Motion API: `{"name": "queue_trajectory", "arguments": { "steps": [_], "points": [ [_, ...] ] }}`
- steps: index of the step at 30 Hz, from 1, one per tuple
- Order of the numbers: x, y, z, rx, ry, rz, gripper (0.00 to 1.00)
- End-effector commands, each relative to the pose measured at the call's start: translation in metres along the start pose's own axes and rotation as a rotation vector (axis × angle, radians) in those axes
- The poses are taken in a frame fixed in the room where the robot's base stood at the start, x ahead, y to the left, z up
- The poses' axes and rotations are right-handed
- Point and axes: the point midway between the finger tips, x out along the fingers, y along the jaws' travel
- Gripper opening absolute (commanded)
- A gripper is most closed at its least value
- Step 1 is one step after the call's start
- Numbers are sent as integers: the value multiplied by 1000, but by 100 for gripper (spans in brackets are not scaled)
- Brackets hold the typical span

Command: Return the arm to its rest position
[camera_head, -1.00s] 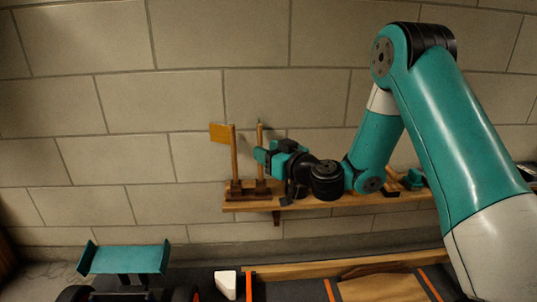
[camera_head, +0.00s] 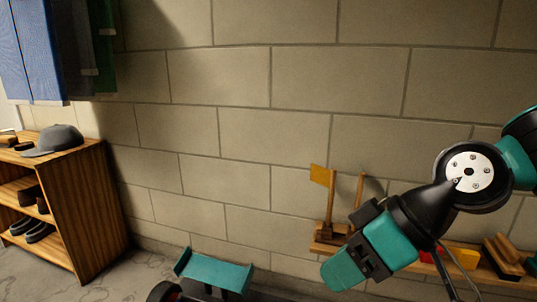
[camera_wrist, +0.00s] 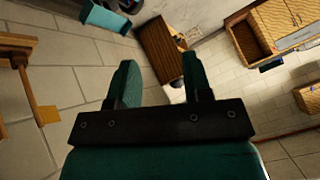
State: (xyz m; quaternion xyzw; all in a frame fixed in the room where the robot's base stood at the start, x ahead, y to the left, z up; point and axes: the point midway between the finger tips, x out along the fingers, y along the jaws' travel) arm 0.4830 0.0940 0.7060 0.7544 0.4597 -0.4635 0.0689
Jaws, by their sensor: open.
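My gripper (camera_head: 345,272) is at the lower right of the head view, at the end of my teal and black arm. It hangs in the air in front of the wall shelf and the flag stand and hides part of them. In the wrist view my gripper (camera_wrist: 160,78) shows two teal fingers spread apart, with nothing between them. The yellow flag (camera_head: 320,175) stands upright on its post just left of my arm in the head view. The flag (camera_wrist: 47,115) also shows at the left of the wrist view, apart from the fingers.
A teal car wing (camera_head: 214,270) rises at the bottom of the head view. A wooden shelf unit (camera_head: 100,205) with a grey cap (camera_head: 55,140) stands at left, below hanging blue clothes (camera_head: 40,50). A wooden cabinet (camera_wrist: 270,28) is at the wrist view's upper right.

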Motion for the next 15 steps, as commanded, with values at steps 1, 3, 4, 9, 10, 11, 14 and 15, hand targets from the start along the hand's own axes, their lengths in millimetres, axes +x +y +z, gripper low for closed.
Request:
{"name": "queue_trajectory", "arguments": {
  "steps": [1,3,4,9,10,11,14,15],
  "points": [
    [-12,-13,11,27,-66,18,45],
    [-25,-24,31,86,-159,51,45],
    [-31,-28,39,112,-195,68,45],
    [-69,-47,61,232,-332,145,45],
    [-74,-49,57,232,-332,144,45],
    [-79,-51,53,232,-332,143,45],
    [-96,-58,40,231,-331,142,45],
    [-104,-61,34,230,-331,142,45]
  ]
}}
